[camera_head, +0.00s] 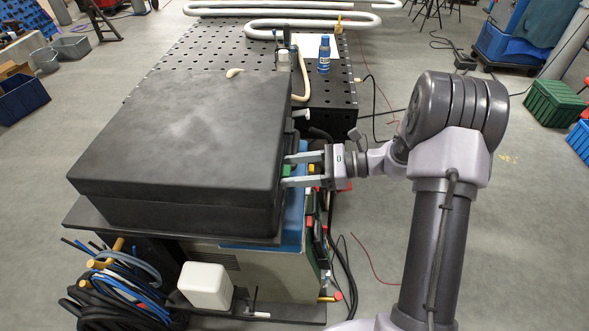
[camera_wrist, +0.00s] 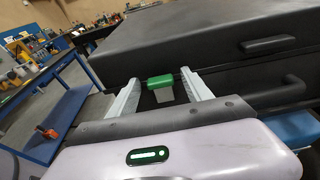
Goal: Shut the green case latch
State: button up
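The large black case (camera_head: 190,140) lies flat with its lid down. The green case latch (camera_head: 287,171) is on its right side, near the front corner. In the wrist view the green latch (camera_wrist: 160,82) shows as a green bar with a small grey plate below it. My gripper (camera_head: 288,170) is open and reaches to the case from the right. In the wrist view my gripper (camera_wrist: 160,84) has one finger on each side of the latch, with space between them. Whether a finger touches the latch or case, I cannot tell.
A pale latch-like part (camera_head: 301,113) sticks out farther back on the case's side. A dark handle (camera_wrist: 268,44) shows on the case. A perforated black table (camera_head: 335,92) with a blue bottle (camera_head: 324,55) stands behind. Coiled hoses (camera_head: 120,285) hang at front left.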

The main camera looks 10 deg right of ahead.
jog(key=p+v, duration=0.2)
jog(key=v, duration=1.5)
jog(key=shift+d, duration=0.2)
jog(key=shift+s+r, duration=0.1)
